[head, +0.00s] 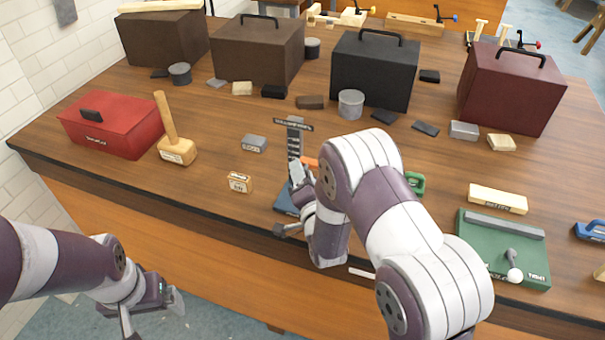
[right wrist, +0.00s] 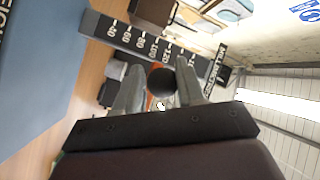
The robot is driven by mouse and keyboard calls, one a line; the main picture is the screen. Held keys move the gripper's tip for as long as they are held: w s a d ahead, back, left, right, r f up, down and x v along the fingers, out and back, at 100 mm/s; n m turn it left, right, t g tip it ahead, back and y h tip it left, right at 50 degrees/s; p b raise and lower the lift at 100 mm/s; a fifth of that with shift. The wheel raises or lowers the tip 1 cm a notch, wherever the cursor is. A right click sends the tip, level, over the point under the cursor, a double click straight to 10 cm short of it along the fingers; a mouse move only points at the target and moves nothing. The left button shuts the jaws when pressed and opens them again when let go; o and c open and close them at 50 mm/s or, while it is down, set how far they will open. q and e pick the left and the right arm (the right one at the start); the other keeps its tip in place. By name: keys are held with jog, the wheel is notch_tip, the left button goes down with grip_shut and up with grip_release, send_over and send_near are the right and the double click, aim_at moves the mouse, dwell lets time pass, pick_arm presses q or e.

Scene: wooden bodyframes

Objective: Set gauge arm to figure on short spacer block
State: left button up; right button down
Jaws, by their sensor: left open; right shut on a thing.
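The gauge has an upright dark scale post (head: 294,140) with white marks and a lettered top plate, on a blue base (head: 285,201). In the right wrist view its scale (right wrist: 125,38) shows figures including 40, 60, 80, 100 and 120. My right gripper (head: 300,185) is at the gauge, shut on a round black knob (right wrist: 161,80). An orange part (head: 310,163) shows beside the post; my arm hides much of the gauge arm. A grey block (head: 254,144) and a small wooden block (head: 239,182) carry labels too small to read. My left gripper (head: 158,308) is open and empty, off the table's front edge.
A mallet (head: 176,150) and red box (head: 112,125) stand left. Several large handled cases, including a black one (head: 374,72), stand behind. The table's front left is clear.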

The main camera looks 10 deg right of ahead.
notch_tip(320, 180, down, 4)
jog(key=b, duration=0.2)
jog(key=shift+f+b, duration=0.2)
jog(key=shift+b, duration=0.1)
jog(key=shift+r, duration=0.2)
jog(key=c, duration=0.8)
grip_release()
pick_arm(q)
notch_tip(320, 180, down, 4)
pick_arm(e)
jog(key=shift+s, duration=0.1)
jog(key=shift+s+f, duration=0.1)
jog(key=shift+s, duration=0.25)
pick_arm(q)
notch_tip(320, 180, down, 2)
jog(key=shift+b, duration=0.75)
pick_arm(e)
jog(key=s, duration=1.2)
